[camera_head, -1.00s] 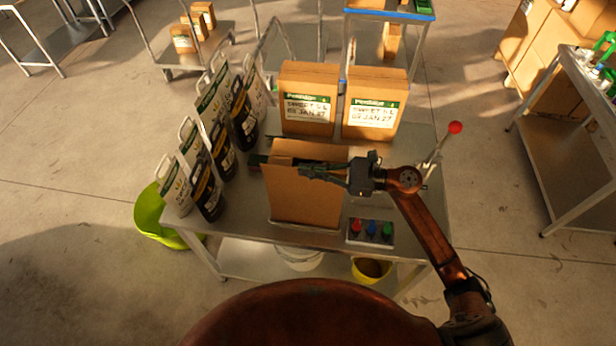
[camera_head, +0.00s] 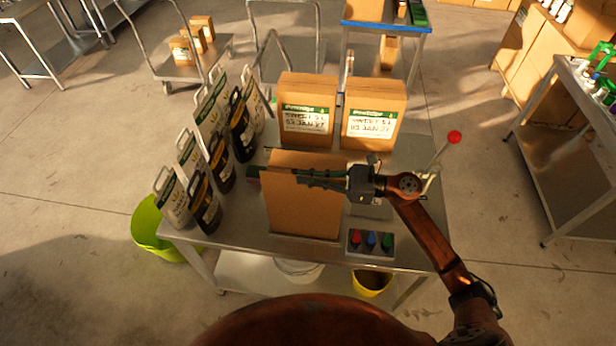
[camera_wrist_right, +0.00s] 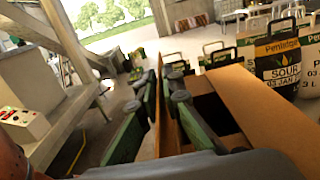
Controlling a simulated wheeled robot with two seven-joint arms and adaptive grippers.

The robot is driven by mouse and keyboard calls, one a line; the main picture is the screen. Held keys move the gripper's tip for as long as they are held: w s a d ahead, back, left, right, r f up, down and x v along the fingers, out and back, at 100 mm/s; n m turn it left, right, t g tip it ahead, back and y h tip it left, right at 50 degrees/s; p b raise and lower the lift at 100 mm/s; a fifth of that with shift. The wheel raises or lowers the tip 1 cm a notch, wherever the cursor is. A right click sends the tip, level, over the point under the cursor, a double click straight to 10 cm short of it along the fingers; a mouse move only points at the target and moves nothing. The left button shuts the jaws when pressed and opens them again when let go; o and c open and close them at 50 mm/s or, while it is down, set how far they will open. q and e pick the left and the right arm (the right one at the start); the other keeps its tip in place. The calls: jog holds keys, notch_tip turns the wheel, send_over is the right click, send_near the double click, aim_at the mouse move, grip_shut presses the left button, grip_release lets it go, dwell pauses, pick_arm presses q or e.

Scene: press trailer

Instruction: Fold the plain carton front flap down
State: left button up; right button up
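The plain carton (camera_head: 303,215) stands upright at the front middle of the metal table (camera_head: 240,235), with no label on the face I see. My right gripper (camera_head: 308,178) lies level across the carton's top front edge, reaching in from the right. In the right wrist view the gripper's two green-padded fingers (camera_wrist_right: 162,90) are apart, with a strip of brown cardboard between them. The carton's dark opening (camera_wrist_right: 210,112) and another cardboard panel (camera_wrist_right: 262,110) show to the right. The fingers partly hide the front flap; I cannot tell whether they touch it. My left gripper is not in view.
Two labelled cartons (camera_head: 306,108) (camera_head: 373,115) stand behind. Several pouches (camera_head: 207,150) line the left side. A tray of coloured buttons (camera_head: 370,243) sits right front, and a red-knobbed lever (camera_head: 454,137) rises at the right.

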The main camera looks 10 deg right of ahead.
jog(key=shift+o, duration=1.4)
jog(key=v, duration=1.2)
